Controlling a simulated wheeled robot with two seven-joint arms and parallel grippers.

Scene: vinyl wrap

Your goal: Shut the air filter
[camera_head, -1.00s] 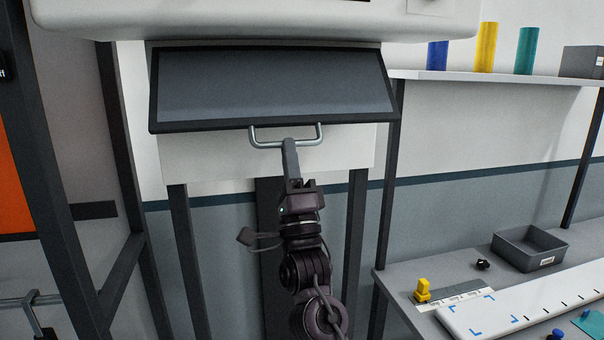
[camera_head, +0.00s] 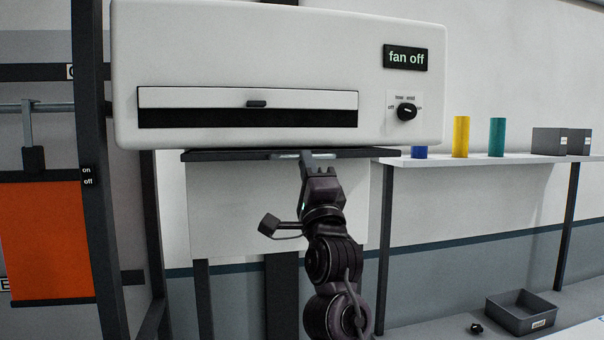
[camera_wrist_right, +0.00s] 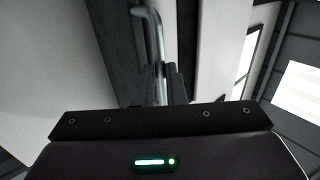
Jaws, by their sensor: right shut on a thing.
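The air filter panel (camera_head: 225,155) shows in the head view as a thin dark strip, nearly edge-on, just below the underside of the white fan unit (camera_head: 130,100). I cannot tell whether it touches the unit. Its metal handle (camera_head: 285,156) hangs at the middle of its front edge, partly hidden by my gripper. My right gripper (camera_head: 318,158) comes from below and is shut on the handle. In the right wrist view the handle (camera_wrist_right: 153,35) runs down between the fingers (camera_wrist_right: 160,85). My left gripper is in neither view.
The unit's front has a slot with a small tab (camera_head: 257,103), a knob (camera_head: 406,112) and a "fan off" display (camera_head: 405,58). A shelf (camera_head: 490,160) with rolls and boxes stands right. An orange sheet (camera_head: 50,240) hangs left. A grey tray (camera_head: 522,312) sits lower right.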

